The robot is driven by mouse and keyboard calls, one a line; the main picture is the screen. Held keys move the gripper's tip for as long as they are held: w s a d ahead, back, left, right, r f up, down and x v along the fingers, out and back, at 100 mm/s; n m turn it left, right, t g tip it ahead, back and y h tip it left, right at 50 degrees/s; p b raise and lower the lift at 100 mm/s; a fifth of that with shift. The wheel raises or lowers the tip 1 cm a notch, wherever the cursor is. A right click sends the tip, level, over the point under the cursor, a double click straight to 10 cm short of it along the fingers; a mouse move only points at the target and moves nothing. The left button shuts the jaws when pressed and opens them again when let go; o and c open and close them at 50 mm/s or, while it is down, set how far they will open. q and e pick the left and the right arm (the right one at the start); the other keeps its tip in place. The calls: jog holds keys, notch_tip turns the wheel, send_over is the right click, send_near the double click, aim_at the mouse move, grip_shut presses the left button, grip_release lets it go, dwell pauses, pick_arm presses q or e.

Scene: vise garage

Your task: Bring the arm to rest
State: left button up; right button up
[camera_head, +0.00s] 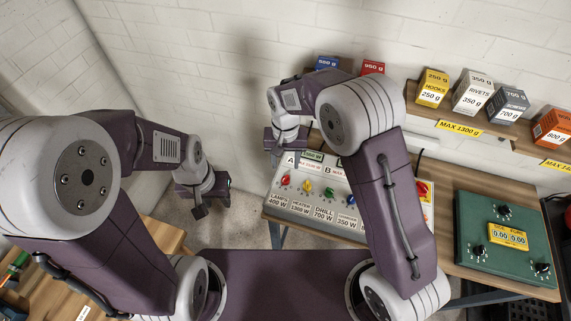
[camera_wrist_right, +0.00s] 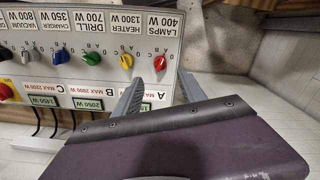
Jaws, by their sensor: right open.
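My right gripper (camera_head: 280,158) hangs at the left end of a power panel (camera_head: 305,212), in front of the white wall. In the right wrist view, its two grey fingers (camera_wrist_right: 160,95) stand apart with nothing between them. The panel shows upside down there, with the red lamps knob (camera_wrist_right: 160,63) close to the fingers. I cannot tell whether they touch the panel. My left gripper (camera_head: 212,203) hangs over the floor, left of the panel, apart from it. It seems to hold nothing, but its finger gap is unclear.
A shelf at the back right carries weight-labelled boxes, such as the yellow hooks box (camera_head: 432,88) and the rivets box (camera_head: 472,93). A green box with dials (camera_head: 480,255) stands on the wooden bench (camera_head: 440,200). Open floor (camera_head: 235,232) lies below my left gripper.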

dwell(0.3)
jog(key=s+d+r+m+t+b, duration=0.1)
jog(key=d+r+m, duration=0.1)
jog(key=d, duration=0.4)
jog(key=s+d+r+m+b, duration=0.1)
jog(key=d+r+b, duration=0.1)
jog(key=d, duration=0.5)
jog(key=s+d+f+n, duration=0.1)
jog(key=s+d+f, duration=0.1)
jog(key=s, duration=0.4)
jog(key=s+d+f+n, duration=0.1)
jog(key=s+d+f, duration=0.1)
jog(key=s, duration=0.4)
jog(key=shift+s+d+f+n, duration=0.15)
jog(key=shift+s+d+n, duration=0.05)
jog(key=shift+d+n, duration=0.25)
jog(key=shift+s, duration=0.15)
